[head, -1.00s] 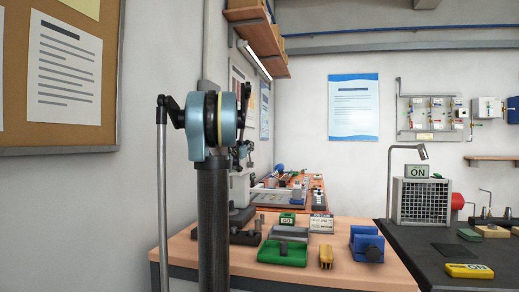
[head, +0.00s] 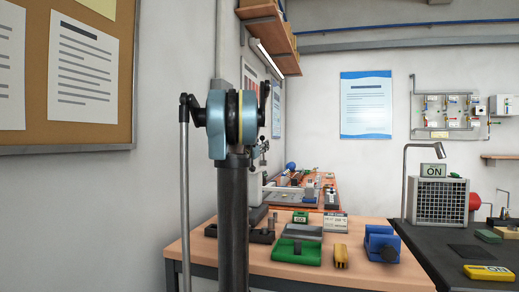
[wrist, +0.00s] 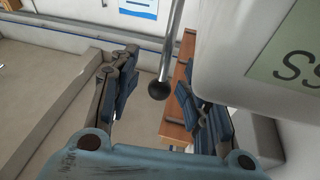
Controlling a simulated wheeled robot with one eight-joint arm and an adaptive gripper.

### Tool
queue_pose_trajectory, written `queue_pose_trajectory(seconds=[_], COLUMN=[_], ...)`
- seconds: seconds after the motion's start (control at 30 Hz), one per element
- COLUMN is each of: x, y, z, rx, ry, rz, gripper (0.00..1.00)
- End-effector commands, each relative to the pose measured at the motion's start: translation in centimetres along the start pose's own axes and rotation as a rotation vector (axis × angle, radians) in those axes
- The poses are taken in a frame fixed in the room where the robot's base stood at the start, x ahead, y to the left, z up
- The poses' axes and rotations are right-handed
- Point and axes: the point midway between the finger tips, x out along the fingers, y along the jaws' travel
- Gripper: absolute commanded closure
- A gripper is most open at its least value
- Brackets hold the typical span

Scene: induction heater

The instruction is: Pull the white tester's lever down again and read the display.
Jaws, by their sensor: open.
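In the wrist view, my gripper (wrist: 157,73) is open, with one finger to each side of a lever's round dark knob (wrist: 159,90). Clear gaps show between the knob and both fingers, and the depth between them is hard to judge. The lever's thin metal rod (wrist: 173,40) runs up from the knob and out of the picture. The white tester (wrist: 222,55) fills the upper right. Its pale green display (wrist: 290,55) is cut off by the picture's edge, and only dark characters like "SS" show. In the head view, my gripper is not visible and I cannot make out the tester clearly.
In the head view, a wooden table (head: 205,250) holds a green block (head: 297,251), a yellow item (head: 341,256) and a blue vise-like block (head: 382,243). A dark bench (head: 450,262) with a grille-fronted unit (head: 437,200) and an "ON" sign (head: 433,171) stands to the right.

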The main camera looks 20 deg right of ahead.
Motion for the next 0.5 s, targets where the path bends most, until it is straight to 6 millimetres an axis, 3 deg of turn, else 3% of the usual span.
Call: queue_pose_trajectory(seconds=[0.17, 0.5], x=[-1.3, -7.6], y=[0.0, -0.1], z=[0.0, 0.1], rx=[0.001, 0.000], ry=[0.000, -0.001], rz=[0.000, -0.002], gripper=[0.56, 0.56])
